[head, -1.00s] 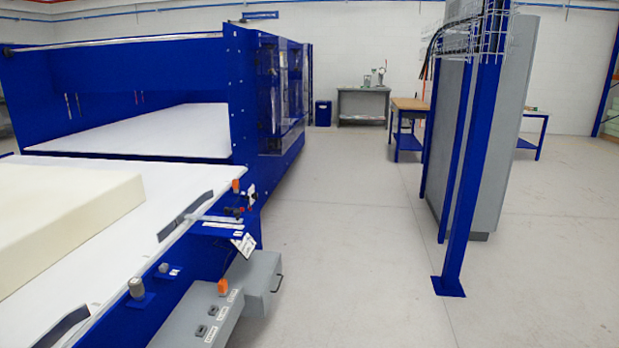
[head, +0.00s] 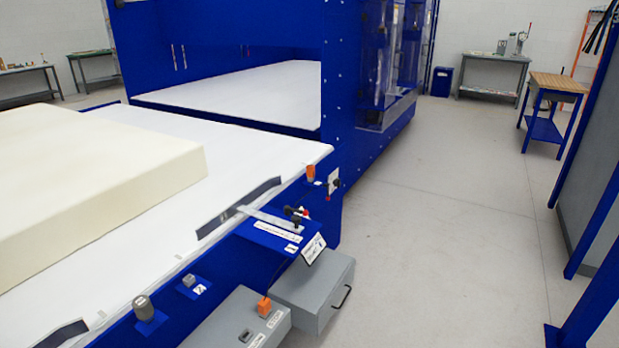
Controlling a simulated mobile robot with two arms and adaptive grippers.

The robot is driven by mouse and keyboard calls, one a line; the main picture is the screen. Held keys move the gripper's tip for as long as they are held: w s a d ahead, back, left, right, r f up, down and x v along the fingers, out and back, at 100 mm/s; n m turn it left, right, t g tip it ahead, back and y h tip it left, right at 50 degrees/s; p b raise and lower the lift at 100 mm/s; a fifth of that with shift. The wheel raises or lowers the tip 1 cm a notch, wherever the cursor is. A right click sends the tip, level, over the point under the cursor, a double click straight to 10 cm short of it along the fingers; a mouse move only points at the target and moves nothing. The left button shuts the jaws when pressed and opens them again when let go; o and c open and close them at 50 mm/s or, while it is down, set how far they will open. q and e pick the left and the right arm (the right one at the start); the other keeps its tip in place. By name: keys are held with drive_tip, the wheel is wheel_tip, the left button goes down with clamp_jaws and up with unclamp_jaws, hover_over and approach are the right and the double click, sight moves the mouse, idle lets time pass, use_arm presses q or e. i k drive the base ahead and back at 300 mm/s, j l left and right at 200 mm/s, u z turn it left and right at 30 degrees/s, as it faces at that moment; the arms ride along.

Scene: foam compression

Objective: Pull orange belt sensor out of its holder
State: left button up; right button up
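A small orange piece (head: 310,172) stands upright at the corner of the white belt, by the blue machine frame. A second orange piece (head: 264,307) sits on top of the grey control box at the front. I cannot tell for sure which of the two is the belt sensor, and no separate holder is clear at this size. Neither of my grippers is in view.
A cream foam block (head: 90,180) lies on the white belt (head: 250,165). A grey box with a handle (head: 315,290) juts out below the belt's side. Open floor (head: 450,250) lies to the right, with blue posts (head: 600,260) at the far right.

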sight(311, 169)
drive_tip(key=i+l+u, duration=0.1)
drive_tip(key=i+l, duration=0.2)
drive_tip(key=i+l+u, duration=0.1)
drive_tip(key=i+l, duration=0.2)
drive_tip(key=i+l+u, duration=0.1)
drive_tip(key=i+l, duration=0.25)
drive_tip(key=i+l+u, duration=0.15)
drive_tip(key=l, duration=0.25)
drive_tip(key=i+l+u, duration=0.1)
drive_tip(key=i+l, duration=0.3)
drive_tip(key=i+l+u, duration=0.1)
drive_tip(key=i+l, duration=0.15)
drive_tip(key=l, duration=0.15)
drive_tip(key=i+l+u, duration=0.1)
drive_tip(key=l, duration=0.35)
drive_tip(key=i+l+u, duration=0.1)
drive_tip(key=i+l, duration=0.25)
drive_tip(key=l, duration=0.1)
